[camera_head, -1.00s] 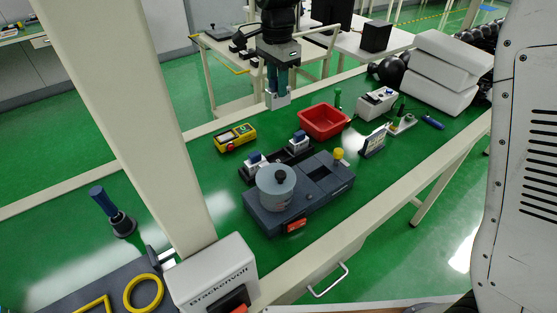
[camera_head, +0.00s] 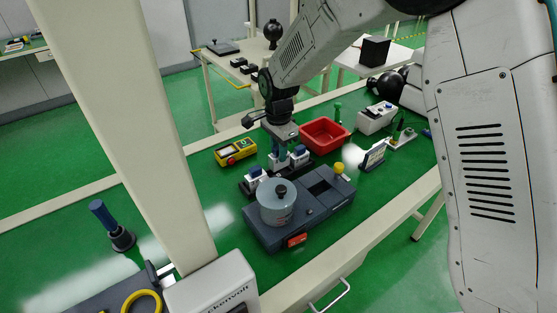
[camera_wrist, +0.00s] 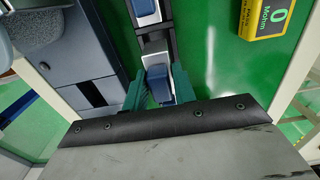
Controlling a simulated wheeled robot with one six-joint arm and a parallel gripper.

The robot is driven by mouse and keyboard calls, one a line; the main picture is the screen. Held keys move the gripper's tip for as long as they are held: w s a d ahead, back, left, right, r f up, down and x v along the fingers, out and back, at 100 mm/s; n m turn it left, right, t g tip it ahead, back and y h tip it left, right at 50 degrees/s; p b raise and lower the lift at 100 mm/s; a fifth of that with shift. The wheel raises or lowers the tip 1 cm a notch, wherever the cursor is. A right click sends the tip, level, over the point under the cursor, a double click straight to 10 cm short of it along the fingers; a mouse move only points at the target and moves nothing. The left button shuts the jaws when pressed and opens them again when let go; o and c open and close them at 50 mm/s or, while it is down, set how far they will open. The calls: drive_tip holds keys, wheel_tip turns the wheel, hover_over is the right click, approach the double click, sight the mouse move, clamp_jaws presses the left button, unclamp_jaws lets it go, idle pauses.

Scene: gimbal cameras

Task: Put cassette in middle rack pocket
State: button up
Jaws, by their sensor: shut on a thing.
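My gripper (camera_head: 280,152) points down over the dark rack (camera_head: 246,189), its teal fingers shut on a white cassette (camera_head: 278,163). The held cassette is at the middle of the rack, between two seated blue-and-white cassettes, one at the left end (camera_head: 257,177) and one at the right end (camera_head: 301,154). In the wrist view, the cassette (camera_wrist: 159,84) shows between the fingers, in line with the rack (camera_wrist: 153,45), and another cassette (camera_wrist: 146,10) is beyond it. The fingers hide the pocket's mouth, so I cannot tell how deep the held cassette sits.
A blue-grey machine (camera_head: 320,208) with a round grey drum (camera_head: 277,205) stands close in front of the rack. A yellow meter (camera_head: 236,152) lies behind at the left, a red bin (camera_head: 324,133) behind at the right. The green bench at left is mostly clear.

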drive_tip(key=shift+f, duration=1.75)
drive_tip(key=shift+f, duration=0.1)
drive_tip(key=o, duration=1.1)
drive_tip(key=shift+c, duration=0.2)
wheel_tip(320, 180, up, 12)
drive_tip(key=shift+r, duration=0.1)
